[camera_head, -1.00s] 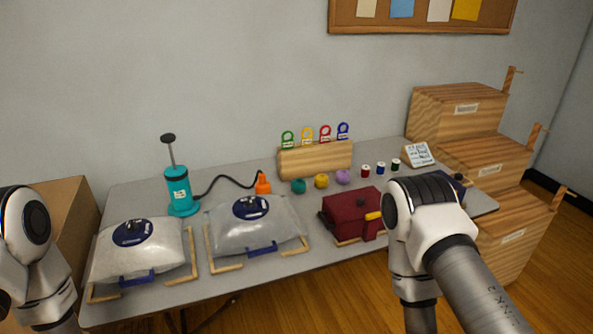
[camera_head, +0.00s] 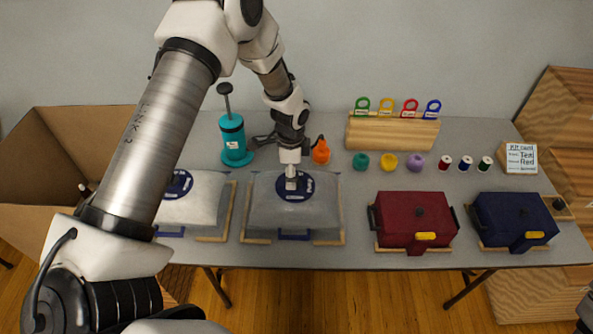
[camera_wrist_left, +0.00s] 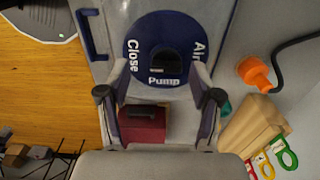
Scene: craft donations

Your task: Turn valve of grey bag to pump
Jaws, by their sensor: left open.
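The grey bag (camera_head: 262,214) lies on the table, left of the red box. Its round blue valve dial (camera_head: 318,190) is on top, partly hidden by my left gripper (camera_head: 291,182). The left wrist view shows the dial (camera_wrist_left: 143,38) with the words Close, Pump and Air and a dark knob (camera_wrist_left: 166,62) in its middle. My left gripper (camera_wrist_left: 162,72) points down at the dial, open, with a finger on each side of the knob. My right gripper is out of view.
A whiter bag (camera_head: 205,205) lies to the left, partly behind my left arm. A teal pump (camera_head: 233,140) and orange nozzle (camera_head: 320,152) stand behind. The red box (camera_head: 410,218) and navy box (camera_head: 510,218) are to the right, with yarn balls and a wooden tag rack (camera_head: 393,135) behind.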

